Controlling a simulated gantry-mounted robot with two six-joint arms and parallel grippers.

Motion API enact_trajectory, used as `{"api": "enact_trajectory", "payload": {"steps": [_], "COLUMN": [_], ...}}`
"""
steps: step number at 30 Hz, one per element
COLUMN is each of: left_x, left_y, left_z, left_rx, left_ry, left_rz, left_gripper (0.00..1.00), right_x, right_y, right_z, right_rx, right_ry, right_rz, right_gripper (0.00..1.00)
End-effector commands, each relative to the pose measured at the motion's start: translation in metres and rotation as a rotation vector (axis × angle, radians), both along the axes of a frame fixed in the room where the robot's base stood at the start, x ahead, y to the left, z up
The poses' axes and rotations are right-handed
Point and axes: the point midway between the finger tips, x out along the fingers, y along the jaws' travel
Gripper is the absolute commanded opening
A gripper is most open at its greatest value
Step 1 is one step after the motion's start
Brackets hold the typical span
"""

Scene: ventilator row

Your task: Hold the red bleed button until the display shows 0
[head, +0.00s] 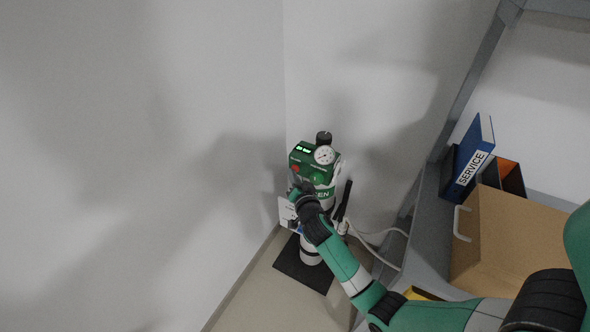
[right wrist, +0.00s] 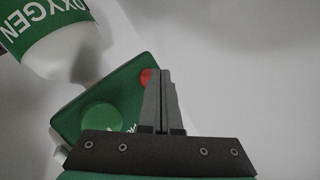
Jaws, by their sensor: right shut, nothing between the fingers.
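The red bleed button (head: 295,168) is on the green head (head: 317,158) of an oxygen cylinder in the corner. A small display (head: 303,149) with lit green characters is above the button; its reading is too small to make out. My right gripper (head: 296,187) is just below the button in the head view. In the right wrist view the right gripper's fingers (right wrist: 161,73) are shut together and empty. Their tips overlap the edge of the red button (right wrist: 146,77); I cannot tell whether they touch it. My left gripper is not in view.
A round gauge (head: 324,155) and a green knob (right wrist: 100,117) are on the same head. The cylinder stands on a dark mat (head: 287,262) close to the walls. At right a shelf holds a blue SERVICE binder (head: 472,160) and a cardboard box (head: 505,240).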

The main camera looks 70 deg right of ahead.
Motion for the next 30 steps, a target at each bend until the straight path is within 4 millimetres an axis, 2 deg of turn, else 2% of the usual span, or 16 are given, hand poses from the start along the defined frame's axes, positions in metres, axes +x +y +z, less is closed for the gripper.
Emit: {"api": "enact_trajectory", "payload": {"steps": [30], "left_x": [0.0], "left_y": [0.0], "left_z": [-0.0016], "left_rx": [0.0], "left_ry": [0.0], "left_rz": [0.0], "left_gripper": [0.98], "right_x": [-0.0007], "right_y": [-0.007], "right_z": [0.0001], "right_rx": [-0.001], "right_ry": [0.001], "right_rz": [0.0], "right_gripper": [0.0]}}
